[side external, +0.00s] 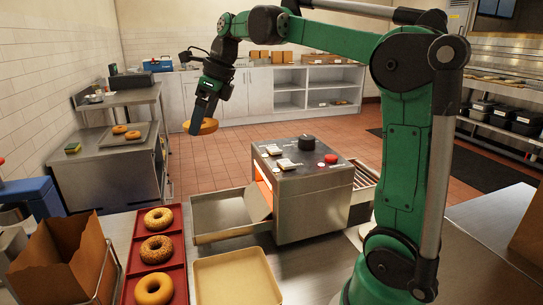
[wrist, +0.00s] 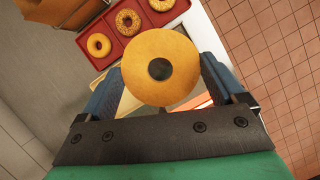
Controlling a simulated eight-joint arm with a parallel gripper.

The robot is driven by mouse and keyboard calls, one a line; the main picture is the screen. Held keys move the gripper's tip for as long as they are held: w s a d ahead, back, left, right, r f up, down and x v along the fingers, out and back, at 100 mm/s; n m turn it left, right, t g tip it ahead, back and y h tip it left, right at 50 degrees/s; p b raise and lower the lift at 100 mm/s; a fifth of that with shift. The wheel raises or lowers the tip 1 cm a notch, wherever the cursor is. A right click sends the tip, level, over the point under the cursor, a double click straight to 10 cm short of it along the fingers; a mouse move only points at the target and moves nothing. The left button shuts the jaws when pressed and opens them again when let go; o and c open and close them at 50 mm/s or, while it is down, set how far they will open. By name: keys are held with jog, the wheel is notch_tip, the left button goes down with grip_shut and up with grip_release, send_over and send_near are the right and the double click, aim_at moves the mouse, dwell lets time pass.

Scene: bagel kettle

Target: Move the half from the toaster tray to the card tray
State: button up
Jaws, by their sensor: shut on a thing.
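The bagel half (side external: 207,126) is a flat golden ring. My gripper (side external: 197,122) is shut on it and holds it high in the air, left of and above the toaster. In the wrist view the half (wrist: 160,50) sits between the two blue fingers of my gripper (wrist: 160,85), its round face toward the camera with a dark centre hole. The toaster tray (side external: 222,212), a metal chute at the toaster's left side, looks empty. The card tray (side external: 233,280), beige and shallow, lies empty at the front of the counter.
The steel toaster (side external: 300,190) has knobs and buttons on top. A red tray (side external: 180,245) with three bagels stands left of the card tray; it shows in the wrist view too (wrist: 116,42). A brown paper bag (side external: 62,262) stands at front left. The air around my gripper is clear.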

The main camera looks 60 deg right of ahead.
jog(key=n+g+y, duration=0.3)
jog(key=n+g, duration=0.1)
jog(key=n, duration=0.9)
send_over(233, 293)
jog(key=d, duration=0.1)
jog(key=f, duration=1.9)
jog(key=shift+d, duration=0.2)
jog(key=shift+f, duration=2.65)
jog(key=o, duration=0.9)
